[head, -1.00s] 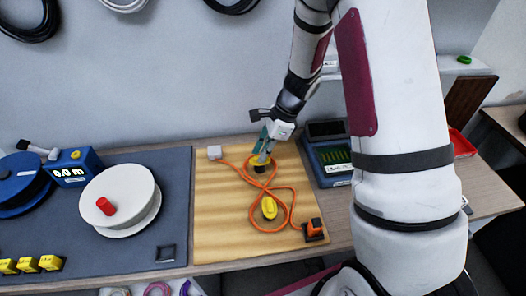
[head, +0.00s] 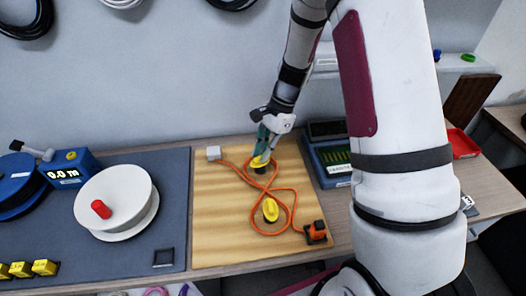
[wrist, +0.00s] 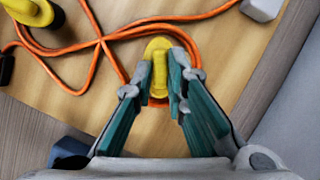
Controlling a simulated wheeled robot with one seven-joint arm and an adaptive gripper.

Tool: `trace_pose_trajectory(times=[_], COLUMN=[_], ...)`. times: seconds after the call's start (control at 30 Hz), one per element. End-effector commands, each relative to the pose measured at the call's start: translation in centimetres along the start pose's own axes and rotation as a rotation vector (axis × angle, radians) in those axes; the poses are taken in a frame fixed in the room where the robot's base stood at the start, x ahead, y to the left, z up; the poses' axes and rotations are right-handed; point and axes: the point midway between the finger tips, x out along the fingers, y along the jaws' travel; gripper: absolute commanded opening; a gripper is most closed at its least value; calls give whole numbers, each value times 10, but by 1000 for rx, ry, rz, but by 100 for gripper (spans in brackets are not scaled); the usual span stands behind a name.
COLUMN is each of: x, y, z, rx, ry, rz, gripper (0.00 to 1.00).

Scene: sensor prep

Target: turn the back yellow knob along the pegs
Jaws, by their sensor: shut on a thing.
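The back yellow knob (head: 259,163) stands on the wooden board (head: 215,235), towards its far edge. My gripper (head: 263,156) reaches down to it from above. In the wrist view, the green fingers of my gripper (wrist: 160,76) are on both sides of the back yellow knob's raised grip (wrist: 159,72), shut on it. A second yellow knob (head: 270,209) stands nearer the front; it also shows at the top left of the wrist view (wrist: 30,10). An orange cable (head: 292,206) loops around both knobs and crosses itself between them.
A grey block (head: 214,153) and an orange-black block (head: 316,232) sit at the cable's ends. A blue case (head: 330,160) stands just right of the board. A white reel (head: 115,195) lies on the dark mat at left.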

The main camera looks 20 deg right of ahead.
Motion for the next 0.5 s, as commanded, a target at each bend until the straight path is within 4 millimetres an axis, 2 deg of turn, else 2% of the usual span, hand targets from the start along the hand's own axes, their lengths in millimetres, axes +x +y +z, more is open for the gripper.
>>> trace_pose_trajectory(times=[0.03, 0.5], x=[6, 7], y=[0, -3], z=[1, 2], rx=[-41, -454], ry=[-5, -8], rz=[26, 198], gripper=[0, 0])
